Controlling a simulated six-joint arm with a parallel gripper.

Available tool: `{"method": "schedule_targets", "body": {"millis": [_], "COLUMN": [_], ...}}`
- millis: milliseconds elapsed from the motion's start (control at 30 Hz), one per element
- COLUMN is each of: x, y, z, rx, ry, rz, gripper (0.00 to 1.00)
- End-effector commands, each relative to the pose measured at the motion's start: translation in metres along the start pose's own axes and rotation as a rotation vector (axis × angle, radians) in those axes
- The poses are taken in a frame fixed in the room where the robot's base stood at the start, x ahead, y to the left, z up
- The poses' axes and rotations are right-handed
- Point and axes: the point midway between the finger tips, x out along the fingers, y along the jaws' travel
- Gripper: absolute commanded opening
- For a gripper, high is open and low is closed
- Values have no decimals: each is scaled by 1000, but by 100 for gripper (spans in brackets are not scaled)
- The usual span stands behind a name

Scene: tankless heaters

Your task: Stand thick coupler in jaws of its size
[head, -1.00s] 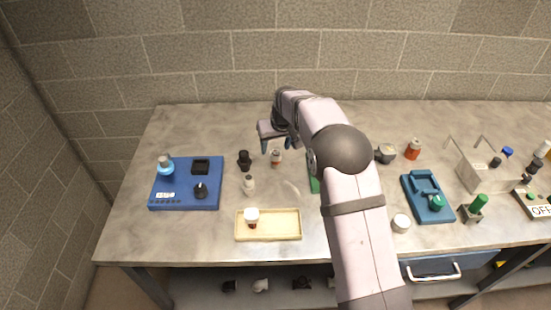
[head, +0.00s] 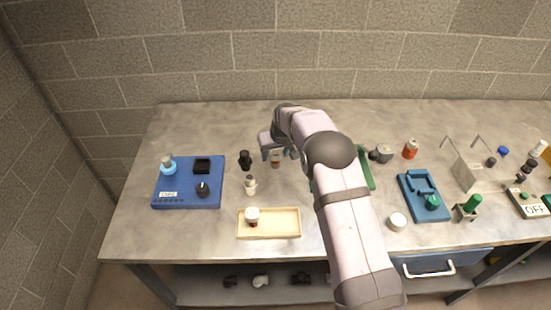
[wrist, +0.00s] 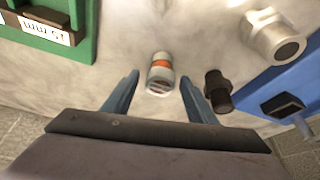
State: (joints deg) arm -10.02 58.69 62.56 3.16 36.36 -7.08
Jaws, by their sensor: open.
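My gripper (head: 277,154) is open and points down at the back middle of the bench. In the wrist view its fingers (wrist: 158,77) stand either side of a short pale coupler (wrist: 160,72) with an orange band, apart from it. The coupler also shows in the head view (head: 276,163), partly covered by the gripper. A green jaw board (wrist: 60,40) has a white label that seems to read 15 mm, upside down; in the head view my arm partly hides this board (head: 358,168). A blue board (head: 188,199) carries black square jaws (head: 202,166) and a label too small to read.
A black fitting (head: 245,160) stands close left of the coupler, near my finger in the wrist view (wrist: 217,90). A wooden tray (head: 280,222) holds a white-topped piece. A blue fixture (head: 424,197) stands at the right.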

Motion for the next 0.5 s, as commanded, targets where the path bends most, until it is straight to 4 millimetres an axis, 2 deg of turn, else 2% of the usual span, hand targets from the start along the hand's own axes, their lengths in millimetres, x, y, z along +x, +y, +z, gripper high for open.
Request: {"method": "schedule_targets", "body": {"millis": [67, 233, 300, 500], "x": [0, 0, -1, -1], "y": [0, 0, 0, 0], "z": [0, 0, -1, -1], "rx": [0, 0, 0, 0], "ry": [0, 0, 2, 2], "rz": [0, 0, 0, 0], "gripper": [50, 9, 0, 0]}}
